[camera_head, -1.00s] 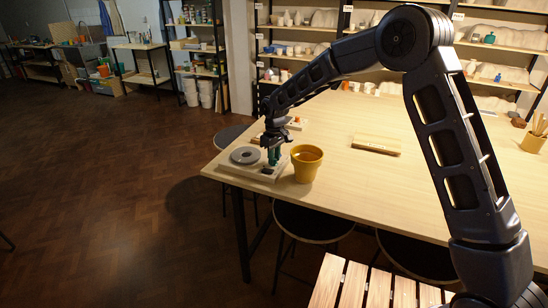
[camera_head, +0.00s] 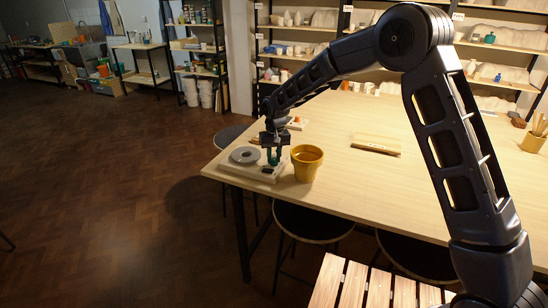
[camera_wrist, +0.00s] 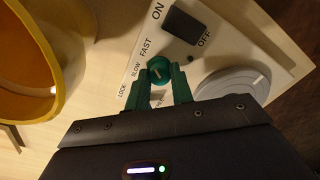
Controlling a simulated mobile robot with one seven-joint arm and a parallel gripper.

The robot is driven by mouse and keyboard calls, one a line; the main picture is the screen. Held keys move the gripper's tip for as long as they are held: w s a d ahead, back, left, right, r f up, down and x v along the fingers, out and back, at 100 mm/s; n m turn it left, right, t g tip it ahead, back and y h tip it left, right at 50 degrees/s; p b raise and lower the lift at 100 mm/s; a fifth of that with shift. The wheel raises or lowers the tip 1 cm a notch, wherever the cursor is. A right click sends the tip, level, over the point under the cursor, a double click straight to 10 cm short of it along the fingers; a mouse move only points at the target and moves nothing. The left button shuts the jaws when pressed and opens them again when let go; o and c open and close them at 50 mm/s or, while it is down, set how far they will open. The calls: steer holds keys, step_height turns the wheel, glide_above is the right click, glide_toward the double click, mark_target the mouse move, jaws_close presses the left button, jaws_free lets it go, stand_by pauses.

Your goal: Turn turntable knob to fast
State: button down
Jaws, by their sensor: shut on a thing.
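The turntable (camera_head: 232,168), a pale base with a grey round plate (camera_head: 245,155), stands on the near left corner of the table. In the wrist view, its panel (camera_wrist: 188,52) shows the words LOCK, SLOW and FAST beside a green knob (camera_wrist: 159,67). A light pointer line shows on the knob, but I cannot tell surely which word it points at. My gripper (camera_head: 273,160) is over the panel, and in the wrist view its green fingers (camera_wrist: 161,80) are shut on the knob from both sides. A black switch (camera_wrist: 184,26) sits between ON and OFF.
A yellow pot (camera_head: 307,164) stands on the table just right of the turntable, close to my gripper. A wooden block (camera_head: 376,146) lies farther right. The table's (camera_head: 350,200) middle is mostly clear. Stools (camera_head: 312,224) stand under the near edge.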

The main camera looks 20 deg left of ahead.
mark_target(275, 159)
steer(key=shift+w+r, duration=0.1)
steer(key=c, duration=1.2)
jaws_free()
step_height(275, 159, up, 11)
steer(key=shift+w+d, duration=0.1)
steer(key=shift+d, duration=0.05)
